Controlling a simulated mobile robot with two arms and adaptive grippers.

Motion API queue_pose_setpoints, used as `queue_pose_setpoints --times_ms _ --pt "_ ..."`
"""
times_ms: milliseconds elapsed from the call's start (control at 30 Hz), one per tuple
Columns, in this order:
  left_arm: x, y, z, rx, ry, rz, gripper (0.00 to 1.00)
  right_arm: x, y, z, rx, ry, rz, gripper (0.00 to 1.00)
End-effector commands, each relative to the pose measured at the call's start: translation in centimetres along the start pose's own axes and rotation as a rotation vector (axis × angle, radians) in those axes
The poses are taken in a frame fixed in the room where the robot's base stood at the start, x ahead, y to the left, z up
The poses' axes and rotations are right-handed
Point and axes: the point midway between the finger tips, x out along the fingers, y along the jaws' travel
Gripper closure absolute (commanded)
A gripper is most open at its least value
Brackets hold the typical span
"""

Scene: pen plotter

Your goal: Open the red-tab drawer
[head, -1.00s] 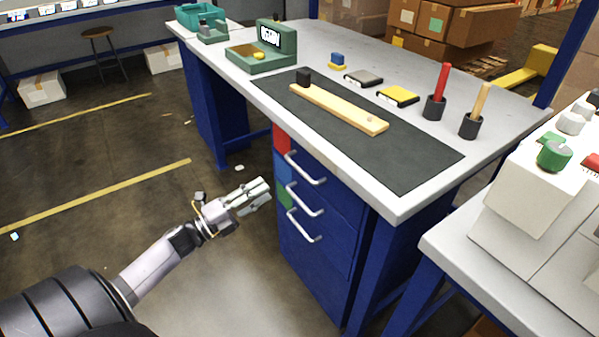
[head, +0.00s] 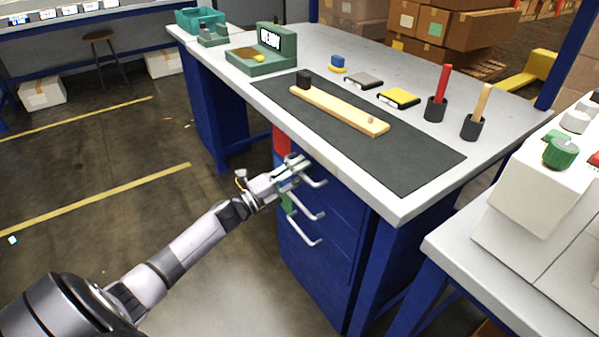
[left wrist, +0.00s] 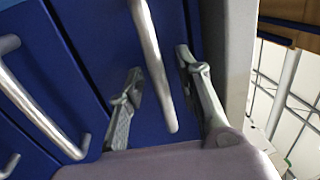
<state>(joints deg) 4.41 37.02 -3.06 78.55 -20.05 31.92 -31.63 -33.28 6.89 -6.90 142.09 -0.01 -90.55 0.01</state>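The red tab (head: 281,142) marks the top drawer of the blue cabinet under the workbench, and that drawer is closed. Its silver bar handle (head: 315,179) is partly hidden behind my left gripper (head: 299,165). In the left wrist view my gripper (left wrist: 158,62) is open, with one finger on each side of a bar handle (left wrist: 152,70). Both fingers look apart from the bar. The blue drawer front (left wrist: 95,40) lies behind it. My right gripper is not in view.
Two lower handles (head: 305,210) (head: 303,233) and a green tab (head: 288,203) sit below. The workbench edge (head: 330,165) overhangs close above my gripper. A dark mat (head: 400,165) with a wooden bar (head: 340,108) lies on top. Floor at left is open.

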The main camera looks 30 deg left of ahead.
Motion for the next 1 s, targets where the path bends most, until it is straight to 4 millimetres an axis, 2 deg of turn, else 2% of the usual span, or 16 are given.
queue_pose_setpoints --times_ms 67,533,1000 --pt "-0.02 0.01 0.00 0.000 0.000 0.000 0.69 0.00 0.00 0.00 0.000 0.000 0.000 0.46" --pt "-0.05 0.01 0.00 0.000 0.000 0.000 1.00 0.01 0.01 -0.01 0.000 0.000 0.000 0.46" --pt "-0.06 0.04 0.00 0.000 0.000 0.001 1.00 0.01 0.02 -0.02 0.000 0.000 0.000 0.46"
